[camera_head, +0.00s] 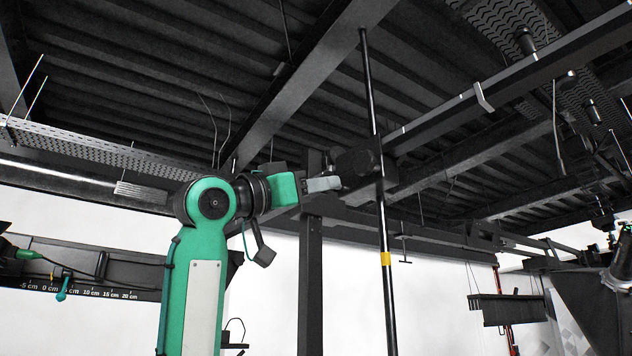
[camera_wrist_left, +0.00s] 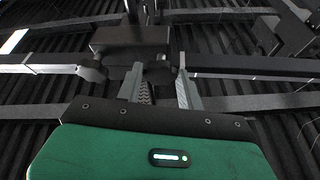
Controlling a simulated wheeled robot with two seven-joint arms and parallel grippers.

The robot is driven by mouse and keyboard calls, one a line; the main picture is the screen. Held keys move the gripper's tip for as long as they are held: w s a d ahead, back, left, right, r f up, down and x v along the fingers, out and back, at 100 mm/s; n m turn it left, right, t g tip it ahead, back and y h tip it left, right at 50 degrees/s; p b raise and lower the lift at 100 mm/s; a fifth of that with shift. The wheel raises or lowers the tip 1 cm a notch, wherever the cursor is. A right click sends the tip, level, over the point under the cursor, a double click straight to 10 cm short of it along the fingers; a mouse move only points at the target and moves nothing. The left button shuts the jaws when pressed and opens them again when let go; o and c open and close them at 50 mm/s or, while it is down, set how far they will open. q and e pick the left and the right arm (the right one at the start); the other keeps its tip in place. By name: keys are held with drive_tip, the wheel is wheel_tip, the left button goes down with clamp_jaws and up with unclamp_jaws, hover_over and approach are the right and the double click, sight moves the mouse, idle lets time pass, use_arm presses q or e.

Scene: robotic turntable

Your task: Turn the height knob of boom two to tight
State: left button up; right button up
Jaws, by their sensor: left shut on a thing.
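My left gripper (camera_head: 338,184) reaches in from the left at the dark clamp block (camera_head: 358,161) on an upright black pole (camera_head: 371,100). Its grey fingers are at the near side of the block and shut on a small dark part there, which I take for the height knob. In the left wrist view, the gripper (camera_wrist_left: 157,80) has its two fingers a little apart, with the dark knob (camera_wrist_left: 157,73) between their tips. The knob's shape and its tight or loose marking cannot be made out. My right gripper does not show.
A long dark boom (camera_head: 510,82) runs from the clamp up to the right. A yellow band (camera_head: 385,258) marks the pole lower down. A dark post (camera_head: 311,280) stands just left of the pole. A centimetre scale (camera_head: 85,292) is at lower left. Dark beams cross the ceiling.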

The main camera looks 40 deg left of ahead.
use_arm(q)
drive_tip(key=m+g+h+p, duration=0.1)
drive_tip(key=m+g, duration=0.1)
drive_tip(key=m, duration=0.3)
drive_tip(key=m+g+h, duration=0.1)
drive_tip(key=m+g, duration=0.1)
drive_tip(key=m, duration=0.4)
drive_tip(key=r+m+g+h+p, duration=0.1)
drive_tip(key=m+g, duration=0.1)
drive_tip(key=m, duration=0.4)
drive_tip(key=shift+w+a+g+p, duration=0.15)
drive_tip(key=shift+a+g+p, duration=0.15)
drive_tip(key=shift+a+p, duration=0.1)
drive_tip(key=o, duration=1)
drive_tip(key=shift+c, duration=0.2)
